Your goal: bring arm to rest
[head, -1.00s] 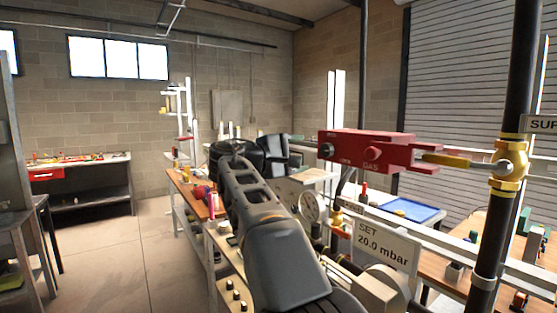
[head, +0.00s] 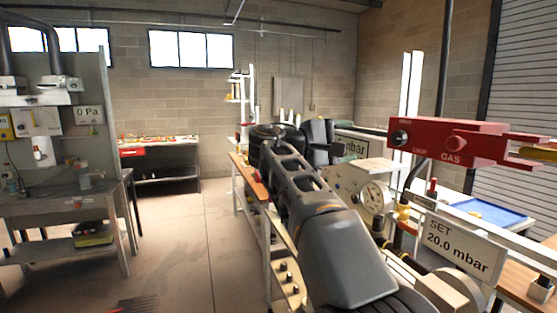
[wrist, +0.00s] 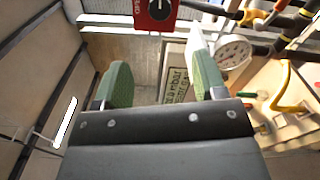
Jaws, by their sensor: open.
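My arm reaches up and forward from the bottom of the head view, and its dark end (head: 318,140) stands before the bench with the gauge. The fingers are hard to make out there. In the wrist view my gripper (wrist: 160,85) is open, its two green-padded fingers well apart with nothing between them. Beyond the fingers are a sign with "mbar" lettering (wrist: 174,82) and a round gauge (wrist: 234,52), both apart from the fingers.
A red gas block (head: 450,143) on pipework is to the right of my arm, with a "SET 20.0 mbar" sign (head: 462,245) below. A grey workbench (head: 60,204) stands at left. A table with a red drawer (head: 160,150) is at the back. The floor (head: 185,235) between is mostly clear.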

